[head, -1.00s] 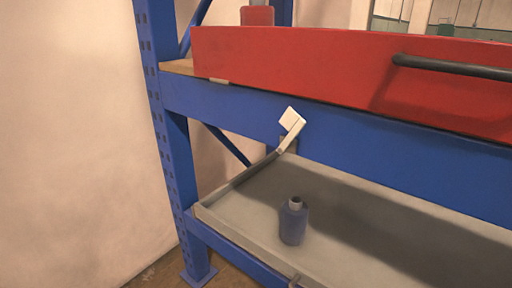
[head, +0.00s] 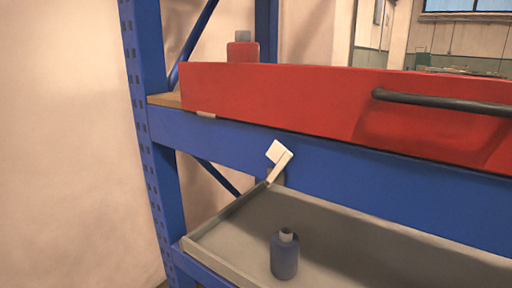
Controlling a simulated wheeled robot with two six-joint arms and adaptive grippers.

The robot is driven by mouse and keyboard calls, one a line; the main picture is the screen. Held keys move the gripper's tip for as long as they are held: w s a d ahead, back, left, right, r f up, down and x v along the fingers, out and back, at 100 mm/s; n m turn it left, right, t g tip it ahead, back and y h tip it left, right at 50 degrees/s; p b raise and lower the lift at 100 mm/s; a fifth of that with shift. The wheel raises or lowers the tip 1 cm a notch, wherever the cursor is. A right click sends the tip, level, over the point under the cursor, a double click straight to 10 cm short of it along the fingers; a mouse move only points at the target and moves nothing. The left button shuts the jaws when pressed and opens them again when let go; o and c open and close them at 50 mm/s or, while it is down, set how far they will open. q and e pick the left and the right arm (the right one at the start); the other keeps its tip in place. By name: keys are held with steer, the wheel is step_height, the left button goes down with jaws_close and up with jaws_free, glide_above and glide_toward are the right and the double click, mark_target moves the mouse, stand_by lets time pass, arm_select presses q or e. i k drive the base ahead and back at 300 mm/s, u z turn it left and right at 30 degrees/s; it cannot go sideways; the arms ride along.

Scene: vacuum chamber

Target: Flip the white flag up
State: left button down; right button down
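The white flag (head: 279,153) is a small white plate on a short pale stem, in the middle of the head view. It stands tilted in front of the blue shelf beam, above the back left part of the grey tray. The foot of its stem is near the tray's rim; how it is fixed there is too small to tell. Neither my left nor my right gripper shows in the head view.
A blue bottle (head: 285,254) stands in the grey tray (head: 215,238) on the lower shelf. A red box (head: 270,100) with a dark handle (head: 440,101) sits on the upper shelf, a red bottle (head: 243,50) behind it. A blue post (head: 147,120) bounds the left; a bare wall lies beyond.

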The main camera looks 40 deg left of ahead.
mark_target(277, 153)
steer(key=u, duration=1.5)
steer(key=k, duration=0.6)
steer(key=z, duration=1.45)
